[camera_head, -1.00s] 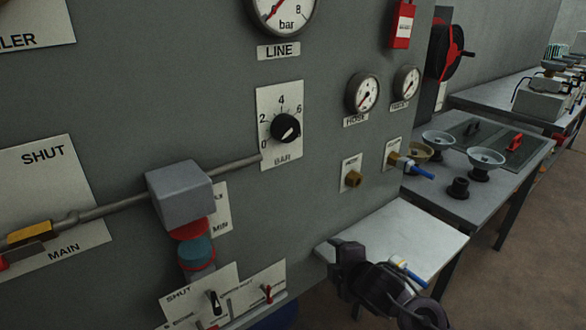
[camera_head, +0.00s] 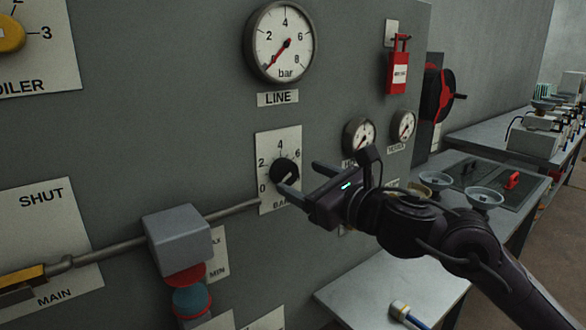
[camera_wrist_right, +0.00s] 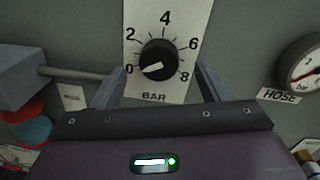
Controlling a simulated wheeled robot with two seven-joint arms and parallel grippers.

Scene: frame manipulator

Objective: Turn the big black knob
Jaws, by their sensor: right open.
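The big black knob (camera_head: 286,171) sits on a white scale plate (camera_head: 268,143) marked 0 to 8 and BAR, on the grey panel. In the right wrist view the knob (camera_wrist_right: 157,60) shows a white pointer mark towards the 0. My right gripper (camera_head: 305,181) is open in front of the knob. In the right wrist view its fingers (camera_wrist_right: 158,78) stand left and right of the knob's lower part, apart from it, with nothing held. In the head view one finger overlaps the plate's lower right. My left gripper is not in view.
A grey box (camera_head: 178,238) on a pipe is left of the plate. The LINE gauge (camera_head: 279,43) is above, and the HOSE gauge (camera_head: 359,134) is to the right. A light shelf (camera_head: 375,285) lies below my right arm.

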